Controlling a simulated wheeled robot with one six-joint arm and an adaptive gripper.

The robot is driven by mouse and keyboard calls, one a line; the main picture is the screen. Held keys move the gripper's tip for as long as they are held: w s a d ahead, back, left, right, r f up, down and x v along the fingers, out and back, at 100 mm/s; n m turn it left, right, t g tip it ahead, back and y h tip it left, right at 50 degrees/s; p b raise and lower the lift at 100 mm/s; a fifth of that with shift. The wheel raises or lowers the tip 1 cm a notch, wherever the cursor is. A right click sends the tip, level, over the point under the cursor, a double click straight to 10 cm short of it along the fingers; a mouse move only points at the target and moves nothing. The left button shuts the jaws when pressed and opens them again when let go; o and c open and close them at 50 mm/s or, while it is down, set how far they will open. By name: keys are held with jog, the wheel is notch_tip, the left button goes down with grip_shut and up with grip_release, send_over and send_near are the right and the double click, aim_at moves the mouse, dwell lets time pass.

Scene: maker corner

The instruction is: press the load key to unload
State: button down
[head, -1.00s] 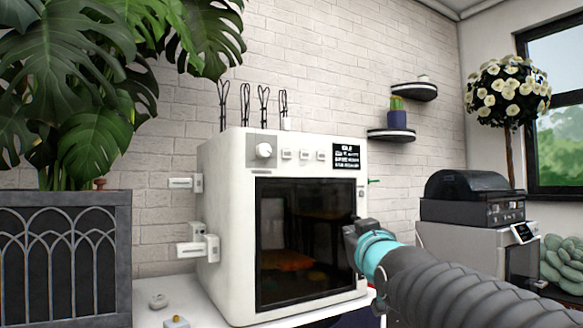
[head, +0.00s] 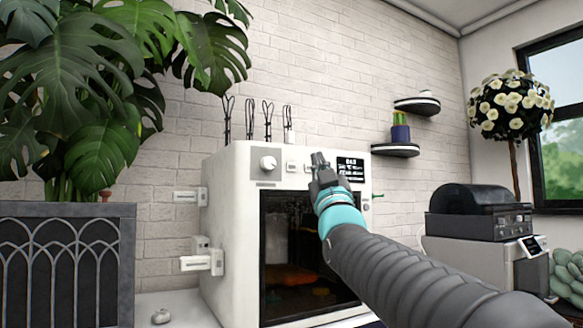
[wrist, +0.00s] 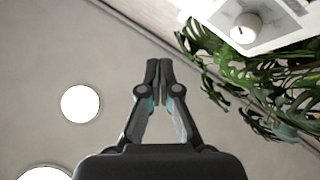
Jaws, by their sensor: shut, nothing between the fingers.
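The white 3D printer (head: 228,215) stands ahead with a dark window in its front. Its top panel has a round knob (head: 268,163), a row of small white keys (head: 291,167) and a dark screen (head: 350,163). The key labels are too small to read, so I cannot tell which is the load key. My gripper (head: 320,158) is shut and empty, in front of the right end of the key row. It hides the rightmost key, and I cannot tell whether it touches it. The wrist view shows the closed fingertips (wrist: 159,65) and the knob (wrist: 245,28), but no keys.
Spool holders (head: 193,264) stick out on the printer's left side. A large leafy plant (head: 100,165) is at left in a dark planter (head: 66,265). A black-topped machine (head: 480,212) stands at right. Shelves (head: 396,150) hang on the brick wall.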

aim_at(291, 167)
jog(key=shift+w+a+p, duration=0.8)
jog(key=shift+w, duration=0.35)
jog(key=shift+w+a+p, duration=0.75)
jog(key=shift+w+p, duration=0.1)
jog(key=shift+w, duration=0.3)
jog(key=shift+w+a+p, duration=0.8)
jog(key=shift+w, duration=0.35)
jog(key=shift+w+a, duration=0.1)
jog(key=shift+w, duration=0.05)
jog(key=shift+w+a, duration=0.15)
jog(key=shift+w, duration=0.1)
jog(key=shift+w+a, duration=0.2)
jog(key=shift+w, duration=0.1)
jog(key=shift+s+d+f+b, duration=0.1)
jog(key=shift+s+d+b, duration=0.2)
jog(key=shift+b, duration=0.2)
jog(key=shift+s+d+b, duration=0.15)
jog(key=shift+s+b, duration=0.15)
jog(key=shift+s, duration=0.05)
